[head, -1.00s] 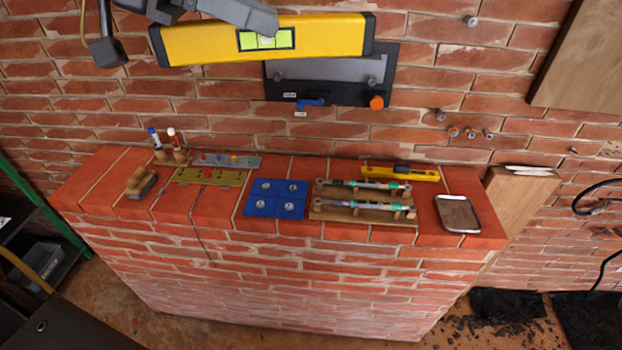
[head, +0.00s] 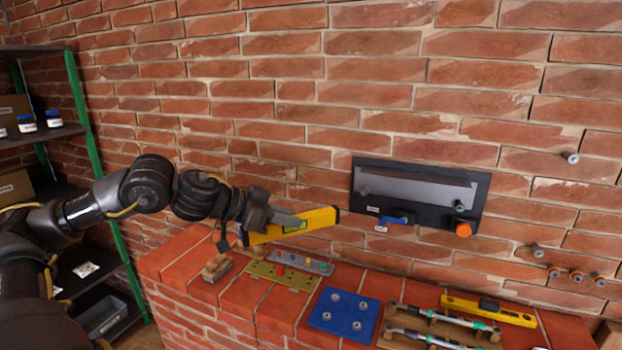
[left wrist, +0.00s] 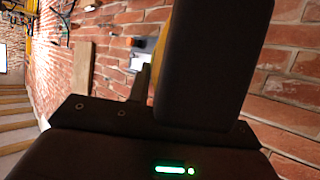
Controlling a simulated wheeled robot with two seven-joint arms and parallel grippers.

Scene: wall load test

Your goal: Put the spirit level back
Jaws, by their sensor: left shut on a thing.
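In the left wrist view a thin yellow strip of the level (left wrist: 158,62) shows beside a large dark finger. A black wall panel (head: 362,205) with a grey plate, a blue lever (head: 394,220) and an orange knob (head: 463,229) is to the right of the level, apart from it. My right gripper is out of view.
The brick ledge (head: 178,246) carries a wooden block, a brass plate (head: 284,275), a blue tray (head: 326,322), a wooden rack and a smaller yellow level (head: 488,309). Pegs (head: 570,157) stick out of the wall at right. A green-framed shelf (head: 75,105) stands left.

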